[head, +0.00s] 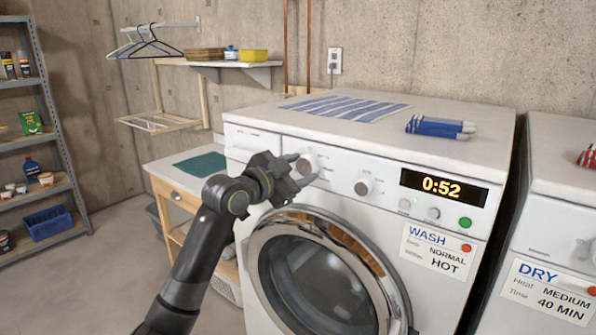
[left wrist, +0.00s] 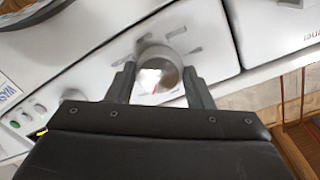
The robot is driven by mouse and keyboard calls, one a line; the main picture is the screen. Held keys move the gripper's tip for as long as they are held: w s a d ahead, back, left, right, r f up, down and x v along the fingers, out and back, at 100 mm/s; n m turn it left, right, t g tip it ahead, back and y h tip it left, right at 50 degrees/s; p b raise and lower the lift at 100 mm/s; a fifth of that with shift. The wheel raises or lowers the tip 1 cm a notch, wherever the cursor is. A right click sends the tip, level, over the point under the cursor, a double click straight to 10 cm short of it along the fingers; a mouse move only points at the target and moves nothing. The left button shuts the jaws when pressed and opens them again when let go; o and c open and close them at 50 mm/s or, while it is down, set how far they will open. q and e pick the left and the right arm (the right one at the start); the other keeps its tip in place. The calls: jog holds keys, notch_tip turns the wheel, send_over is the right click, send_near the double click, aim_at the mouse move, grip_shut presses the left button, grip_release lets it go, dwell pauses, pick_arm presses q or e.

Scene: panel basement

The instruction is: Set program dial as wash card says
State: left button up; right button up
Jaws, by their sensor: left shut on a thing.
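The washer (head: 300,130) has two round dials on its front panel. My left gripper (head: 306,168) is at the left dial (head: 311,157), the one with marks around it. In the left wrist view my gripper (left wrist: 160,78) has a finger on each side of this white dial (left wrist: 158,60), shut on it. A red mark shows on the dial's face. The lettering around it is too small to read. The wash card (head: 436,252) on the washer front reads NORMAL and HOT. The right dial (head: 364,186) stands free. My right gripper is not in view.
A display (head: 443,187) reads 0:52, with a green button (head: 465,223) below it. The round door (head: 325,285) is shut. A striped cloth (head: 345,107) and blue gloves (head: 440,127) lie on top. A dryer (head: 560,190) with a DRY card (head: 548,290) stands at the right.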

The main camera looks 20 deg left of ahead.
pick_arm(q)
jog(key=o, duration=1)
jog(key=b+v, duration=0.4)
jog(key=v, duration=1.3)
jog(key=shift+s, duration=0.2)
jog(key=shift+a, duration=0.15)
